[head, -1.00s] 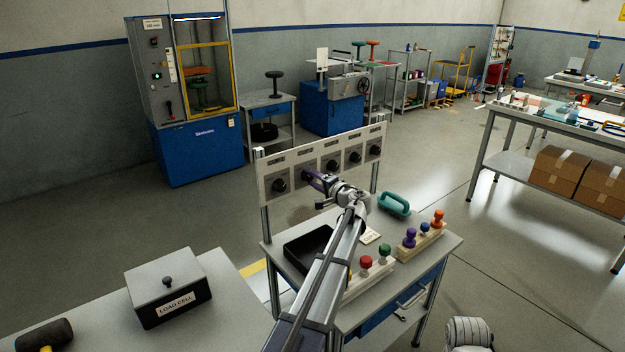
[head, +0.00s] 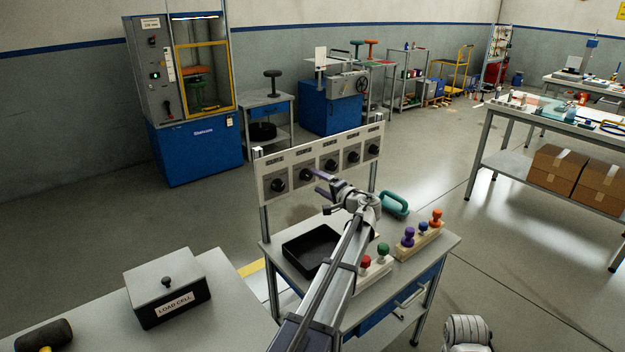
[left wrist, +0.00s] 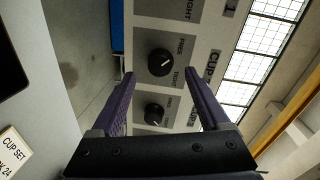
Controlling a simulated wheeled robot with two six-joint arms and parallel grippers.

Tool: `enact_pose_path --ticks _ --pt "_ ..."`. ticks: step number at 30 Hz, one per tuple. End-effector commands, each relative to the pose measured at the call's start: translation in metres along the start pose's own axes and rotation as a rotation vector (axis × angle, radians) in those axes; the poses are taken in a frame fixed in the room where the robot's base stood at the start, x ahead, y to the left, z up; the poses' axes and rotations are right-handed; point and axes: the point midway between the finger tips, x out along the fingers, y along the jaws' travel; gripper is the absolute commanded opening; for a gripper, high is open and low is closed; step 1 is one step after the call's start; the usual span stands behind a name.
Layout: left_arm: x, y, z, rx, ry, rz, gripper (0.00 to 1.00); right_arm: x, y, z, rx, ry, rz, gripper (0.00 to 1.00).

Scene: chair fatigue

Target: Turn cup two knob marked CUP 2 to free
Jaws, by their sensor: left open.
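A pale upright panel carries a row of black round knobs. The CUP 2 knob (head: 306,174) is second from the left. In the left wrist view the CUP 2 knob (left wrist: 157,61) sits on a dark plate, beside a partly hidden CUP label, with FREE and TIGHT printed at its side. Its white mark points right and slightly up, roughly between the two words. My left gripper (head: 322,184) is open and empty in front of the panel. Its purple fingers (left wrist: 157,74) point at this knob, apparently short of it.
Another knob (left wrist: 153,113) lies close by between the fingers in the wrist view. Below the panel, the bench holds a black tray (head: 296,265), a teal handle (head: 394,204) and a rack of coloured knobs (head: 418,243). A LOAD CELL box (head: 165,285) stands at left.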

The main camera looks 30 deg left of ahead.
Motion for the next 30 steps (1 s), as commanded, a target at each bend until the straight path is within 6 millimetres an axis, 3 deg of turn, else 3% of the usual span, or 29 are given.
enact_pose_path --ticks 6,18,23,30 --pt "-0.029 0.000 0.001 0.000 0.000 0.000 0.79 -0.003 0.000 0.000 0.000 0.000 0.000 0.97" --pt "-0.036 0.000 0.000 0.000 -0.001 0.000 0.79 -0.003 0.000 0.000 0.000 0.000 0.000 0.97" --pt "-0.031 0.000 0.000 0.000 -0.002 0.000 0.79 -0.002 0.000 0.000 0.000 0.000 0.000 0.97" --pt "0.003 0.001 -0.001 0.000 -0.003 -0.001 0.79 0.001 0.000 0.000 0.000 0.000 0.000 0.97"
